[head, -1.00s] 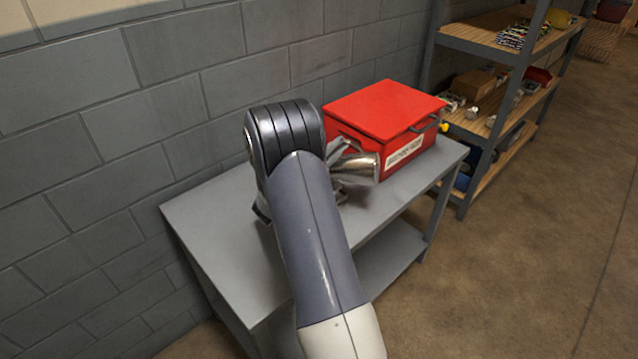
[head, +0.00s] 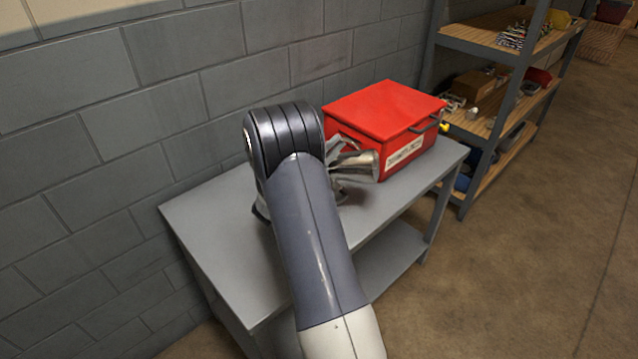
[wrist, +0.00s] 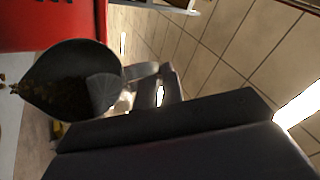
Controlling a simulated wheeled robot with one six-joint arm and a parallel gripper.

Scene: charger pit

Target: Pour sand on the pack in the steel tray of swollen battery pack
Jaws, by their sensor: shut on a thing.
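A shiny metal scoop or jug (head: 360,164) shows just right of my arm's end, in front of the red box, above the table. In the wrist view its round mouth (wrist: 103,66) faces the camera, with dark, grainy contents inside and a pointed lip at the left. A few grains show at the lip. My gripper (wrist: 160,88) is shut on the scoop's handle; in the head view the gripper (head: 338,172) is partly hidden by my arm. I cannot make out the steel tray or the battery pack in either view.
A red lidded box (head: 385,112) with a white label stands on the grey metal table (head: 215,225). A block wall (head: 100,150) runs behind the table. A shelf rack (head: 500,100) with several items stands at the right. The floor (head: 520,270) at the right is clear.

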